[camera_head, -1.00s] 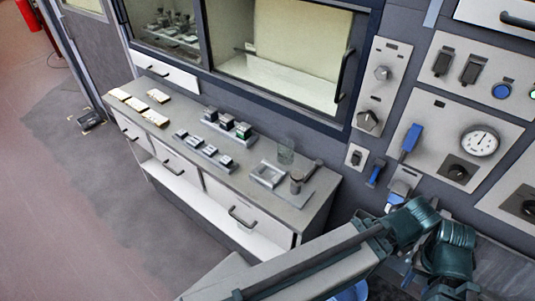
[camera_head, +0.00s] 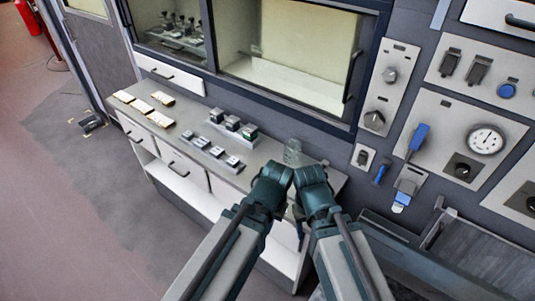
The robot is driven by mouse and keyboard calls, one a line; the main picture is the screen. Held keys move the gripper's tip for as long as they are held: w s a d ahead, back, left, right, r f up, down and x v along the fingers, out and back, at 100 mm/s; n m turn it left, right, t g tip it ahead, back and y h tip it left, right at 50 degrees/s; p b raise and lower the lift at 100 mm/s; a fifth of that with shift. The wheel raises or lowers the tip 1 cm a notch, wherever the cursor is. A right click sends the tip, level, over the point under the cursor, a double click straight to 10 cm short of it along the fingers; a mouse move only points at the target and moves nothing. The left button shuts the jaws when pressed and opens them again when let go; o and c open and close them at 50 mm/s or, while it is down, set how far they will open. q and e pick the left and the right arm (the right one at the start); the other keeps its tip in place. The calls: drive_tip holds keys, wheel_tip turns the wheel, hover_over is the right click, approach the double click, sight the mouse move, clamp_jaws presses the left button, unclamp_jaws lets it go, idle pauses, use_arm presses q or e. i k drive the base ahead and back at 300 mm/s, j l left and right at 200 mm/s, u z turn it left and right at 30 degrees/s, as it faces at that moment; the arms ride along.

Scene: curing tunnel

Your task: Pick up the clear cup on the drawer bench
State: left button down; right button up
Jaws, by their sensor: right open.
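The clear cup (camera_head: 292,151) stands upright near the right end of the drawer bench (camera_head: 178,126), close to its back edge. It is see-through and faint against the bench. My right arm reaches over the bench's right end, with its dark teal joints just in front of and below the cup in the picture. The right gripper (camera_head: 298,214) shows only in part between the arm links, on the near side of the cup. It is open and I see nothing held in it. My left gripper is not in view.
Small gold-topped blocks (camera_head: 161,98) lie at the bench's left. Two rows of small dark and grey pieces (camera_head: 232,122) sit mid-bench. A window cabinet (camera_head: 290,94) rises behind. A control panel (camera_head: 440,140) with a gauge and switches is at right.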

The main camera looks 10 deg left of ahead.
sight(293, 147)
drive_tip(key=j+z, duration=0.15)
drive_tip(key=z, duration=0.5)
drive_tip(key=j+z, duration=0.35)
drive_tip(key=j, duration=0.15)
drive_tip(key=j+z, duration=0.35)
drive_tip(key=k+j, duration=0.1)
drive_tip(key=j, duration=0.3)
drive_tip(key=k+j+z, duration=0.1)
drive_tip(key=j, duration=0.25)
drive_tip(key=k+j, duration=0.1)
drive_tip(key=j, duration=0.3)
drive_tip(key=k+j, duration=0.15)
drive_tip(key=j, duration=0.2)
drive_tip(key=i+l, duration=0.3)
drive_tip(key=l, duration=0.2)
drive_tip(key=z, duration=0.05)
